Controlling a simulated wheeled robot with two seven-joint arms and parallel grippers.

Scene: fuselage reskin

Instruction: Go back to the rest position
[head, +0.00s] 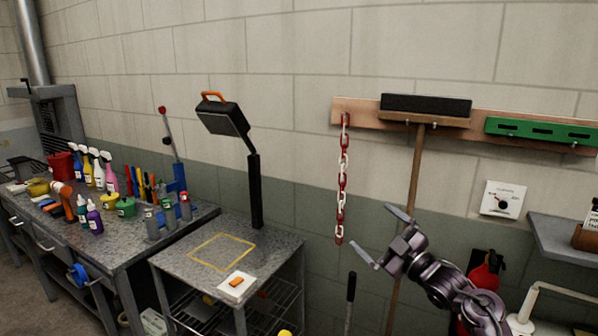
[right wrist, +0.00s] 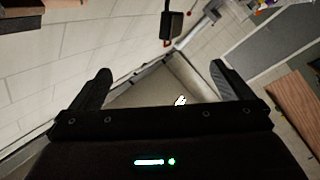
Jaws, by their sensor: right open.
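My right gripper (head: 378,232) is raised in front of the wall at the right of the head view, its two fingers spread apart with nothing between them. It also shows open and empty in the right wrist view (right wrist: 162,82). It is apart from the small metal table and appears in front of the lower wall, near the broom handle. My left gripper is in neither view.
A small metal table (head: 190,268) with a yellow square outline stands at centre left. A workbench (head: 130,245) holds several bottles. A red-white chain (head: 342,185) and a broom (head: 416,170) hang on the wall. A grey shelf (head: 565,240) is at far right.

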